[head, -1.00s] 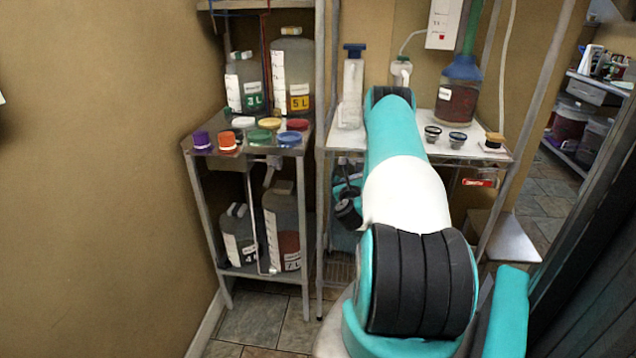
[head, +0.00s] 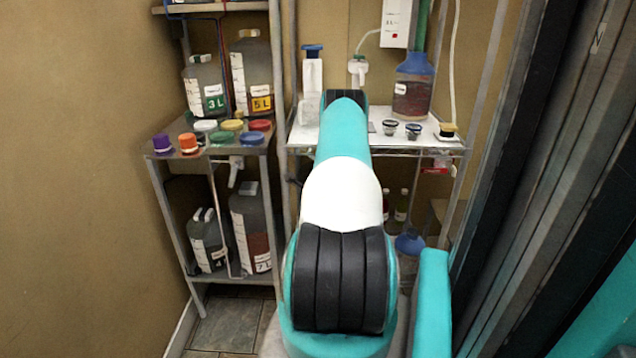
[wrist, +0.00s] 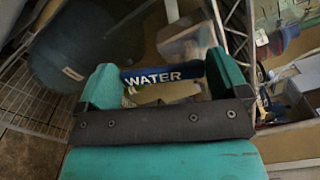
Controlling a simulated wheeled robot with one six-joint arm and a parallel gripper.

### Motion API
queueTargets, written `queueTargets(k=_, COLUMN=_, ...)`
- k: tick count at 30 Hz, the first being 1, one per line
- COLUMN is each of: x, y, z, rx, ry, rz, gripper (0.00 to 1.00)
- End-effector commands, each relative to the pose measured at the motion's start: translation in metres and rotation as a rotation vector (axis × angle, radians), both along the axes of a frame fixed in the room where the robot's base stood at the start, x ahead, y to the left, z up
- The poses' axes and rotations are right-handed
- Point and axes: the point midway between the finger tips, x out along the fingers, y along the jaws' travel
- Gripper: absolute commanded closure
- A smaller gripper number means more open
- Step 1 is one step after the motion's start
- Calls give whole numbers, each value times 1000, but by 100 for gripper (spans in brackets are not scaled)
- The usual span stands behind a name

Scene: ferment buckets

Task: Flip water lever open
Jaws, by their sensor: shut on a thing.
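The water lever (wrist: 165,74) is a dark blue bar with the white word WATER in the wrist view. It lies crosswise between the two teal fingers of my gripper (wrist: 163,82), which is shut on it. One finger is at each end of the visible bar. In the head view my arm hides the gripper and the lever, so the lever's full angle cannot be told.
A steel table (head: 424,139) bears a blue-topped jug (head: 411,97) and small dark-lidded cups. A shelf unit (head: 176,228) with several jugs and coloured lids stands left. Bottles (head: 400,207) stand under the table. A dark framed panel is close at right.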

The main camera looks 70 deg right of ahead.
Motion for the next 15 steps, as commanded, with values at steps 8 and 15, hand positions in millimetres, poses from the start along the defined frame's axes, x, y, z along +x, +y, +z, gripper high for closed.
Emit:
queueTargets(k=8, x=1, y=1, z=-2, rx=-9, ry=39, rz=6, gripper=49)
queueTargets(k=15, x=1, y=1, z=-2, rx=-10, ry=43, rz=5, gripper=50)
